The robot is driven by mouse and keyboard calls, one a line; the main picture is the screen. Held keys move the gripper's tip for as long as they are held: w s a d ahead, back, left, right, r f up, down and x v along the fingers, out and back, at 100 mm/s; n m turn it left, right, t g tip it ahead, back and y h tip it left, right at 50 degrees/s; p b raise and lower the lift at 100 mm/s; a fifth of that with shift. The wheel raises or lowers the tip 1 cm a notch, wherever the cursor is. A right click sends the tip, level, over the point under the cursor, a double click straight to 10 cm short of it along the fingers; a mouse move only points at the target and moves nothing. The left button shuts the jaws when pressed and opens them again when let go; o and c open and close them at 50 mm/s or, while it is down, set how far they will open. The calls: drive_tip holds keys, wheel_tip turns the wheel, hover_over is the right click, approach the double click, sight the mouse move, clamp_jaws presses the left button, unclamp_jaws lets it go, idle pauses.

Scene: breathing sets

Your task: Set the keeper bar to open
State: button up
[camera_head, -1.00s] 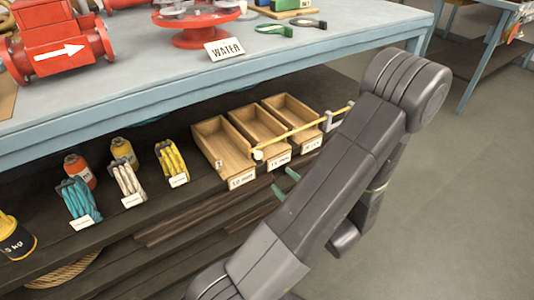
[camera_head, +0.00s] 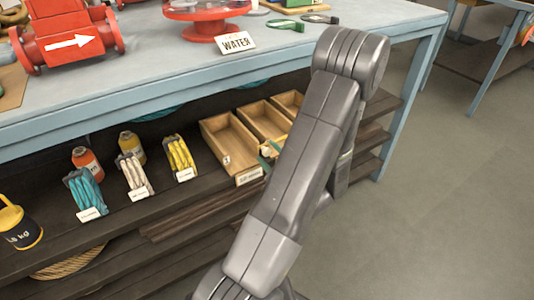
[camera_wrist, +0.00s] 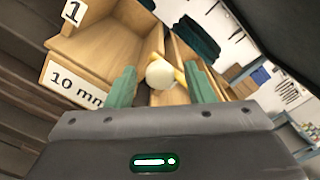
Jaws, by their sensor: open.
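The keeper bar (camera_wrist: 180,77) is a thin yellow bar with a pale round knob (camera_wrist: 160,74) at its end. In the wrist view the knob shows between the two green fingers of my gripper (camera_wrist: 160,86), with a visible gap on each side. The bar runs close to the right finger; I cannot tell whether they touch. In the head view my gripper (camera_head: 270,149) is at the front of the wooden bins, partly hidden, and my arm covers most of the bar. My gripper is open and holds nothing.
A wooden bin (camera_head: 226,141) labelled 10 mm stands beside other bins on the dark shelf. Coiled slings (camera_head: 180,158) and bottles stand to the left. The blue-grey bench top (camera_head: 150,75) with red valves overhangs the shelf. The floor at right is clear.

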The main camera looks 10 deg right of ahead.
drive_tip(key=shift+w+a, duration=0.2)
drive_tip(key=shift+w, duration=0.45)
